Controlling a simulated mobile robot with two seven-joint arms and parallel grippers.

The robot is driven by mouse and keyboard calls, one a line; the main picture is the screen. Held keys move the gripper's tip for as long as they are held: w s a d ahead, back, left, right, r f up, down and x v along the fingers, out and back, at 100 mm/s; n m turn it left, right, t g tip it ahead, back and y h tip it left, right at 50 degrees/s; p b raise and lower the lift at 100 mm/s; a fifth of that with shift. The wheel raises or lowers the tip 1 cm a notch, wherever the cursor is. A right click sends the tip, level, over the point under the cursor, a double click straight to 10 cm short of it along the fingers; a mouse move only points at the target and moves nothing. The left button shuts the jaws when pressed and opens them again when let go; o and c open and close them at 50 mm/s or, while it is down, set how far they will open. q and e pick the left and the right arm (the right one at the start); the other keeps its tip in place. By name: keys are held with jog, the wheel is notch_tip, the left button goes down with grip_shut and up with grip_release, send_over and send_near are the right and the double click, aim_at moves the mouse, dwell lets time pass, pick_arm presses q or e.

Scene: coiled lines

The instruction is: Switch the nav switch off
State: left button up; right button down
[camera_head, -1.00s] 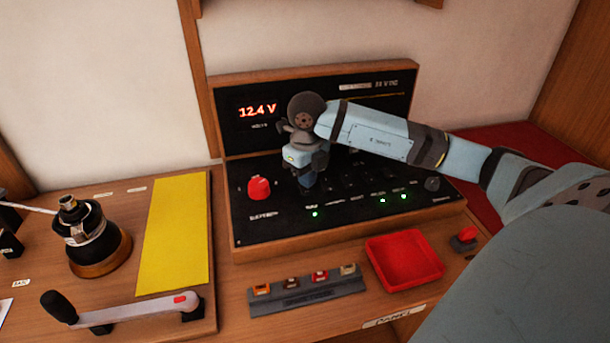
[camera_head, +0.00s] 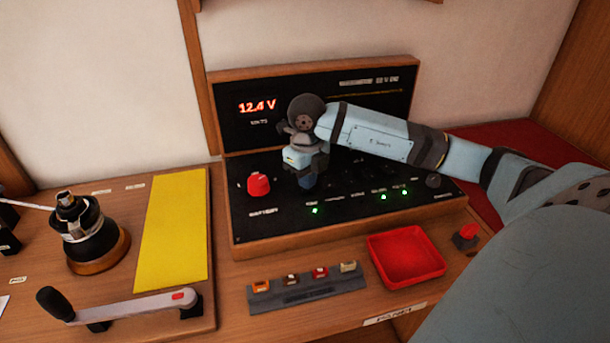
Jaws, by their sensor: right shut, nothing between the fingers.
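The black switch panel (camera_head: 270,222) sits in a wooden case on the counter, with a row of small switches and labels too blurred to read. Three green lights glow along its front, one (camera_head: 315,210) below my right gripper and two further right. My right gripper (camera_head: 308,184) points down at the panel's left-middle part, shut and empty, just above or touching the switch row; I cannot tell which. It and my wrist hide part of the panel, so I cannot make out the nav switch itself. My left gripper is out of view.
A red knob (camera_head: 258,185) stands on the panel left of my gripper. A red tray (camera_head: 407,258), a fuse holder (camera_head: 308,288) and a red switch (camera_head: 466,236) lie in front. A winch (camera_head: 92,238), its handle (camera_head: 130,307) and a yellow mat (camera_head: 174,232) are at left.

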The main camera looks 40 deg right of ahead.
jog(key=shift+f+b, duration=0.3)
jog(key=shift+f, duration=0.15)
jog(key=shift+r, duration=0.15)
jog(key=shift+r+p, duration=0.45)
jog(key=shift+r, duration=0.05)
notch_tip(320, 180, up, 2)
jog(key=shift+r+p, duration=0.1)
jog(key=shift+p, duration=0.55)
jog(key=shift+r+p, duration=1.1)
jog(key=shift+r, duration=0.7)
jog(key=shift+s+f, duration=0.1)
